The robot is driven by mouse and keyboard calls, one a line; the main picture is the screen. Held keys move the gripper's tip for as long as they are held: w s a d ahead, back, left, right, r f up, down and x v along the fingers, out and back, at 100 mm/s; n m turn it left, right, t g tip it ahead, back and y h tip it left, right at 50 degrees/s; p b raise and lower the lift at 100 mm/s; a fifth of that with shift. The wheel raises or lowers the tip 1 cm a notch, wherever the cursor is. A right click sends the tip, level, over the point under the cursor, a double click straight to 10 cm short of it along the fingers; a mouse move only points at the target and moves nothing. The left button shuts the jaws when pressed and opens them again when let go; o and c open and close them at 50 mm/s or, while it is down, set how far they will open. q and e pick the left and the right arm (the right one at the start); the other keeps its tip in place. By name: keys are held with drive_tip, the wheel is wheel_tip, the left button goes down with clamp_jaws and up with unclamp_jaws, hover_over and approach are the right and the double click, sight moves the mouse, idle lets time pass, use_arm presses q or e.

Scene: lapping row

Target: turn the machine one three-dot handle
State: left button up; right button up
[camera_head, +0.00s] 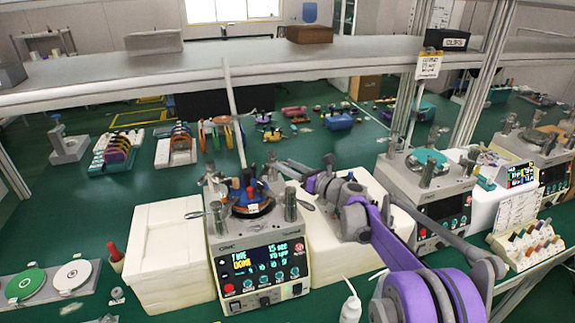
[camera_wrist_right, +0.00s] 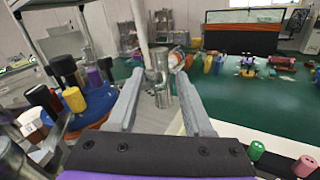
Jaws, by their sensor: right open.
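Machine one (camera_head: 260,262) is the front lapping machine with a lit display. Its round plate (camera_head: 250,205) carries dark, blue and red knobs. Metal posts with grey lever handles stand around the plate, including a front right one (camera_head: 290,205). My right gripper (camera_head: 284,167) reaches in from the right over the machine's back right. In the right wrist view its fingers (camera_wrist_right: 158,100) are open, with a metal post and its handle (camera_wrist_right: 161,80) showing between them; I cannot tell whether they touch. Handle dots are too small to read. My left gripper is out of view.
A white block (camera_head: 160,255) stands left of the machine. A second machine (camera_head: 430,195) stands to the right. A shelf (camera_head: 200,65) crosses above, and a thin pole (camera_head: 233,110) rises behind the plate. A squeeze bottle (camera_head: 350,305) stands in front.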

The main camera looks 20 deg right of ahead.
drive_tip(key=shift+w+a, duration=0.15)
drive_tip(key=shift+w, duration=0.05)
clamp_jaws()
idle(1.4)
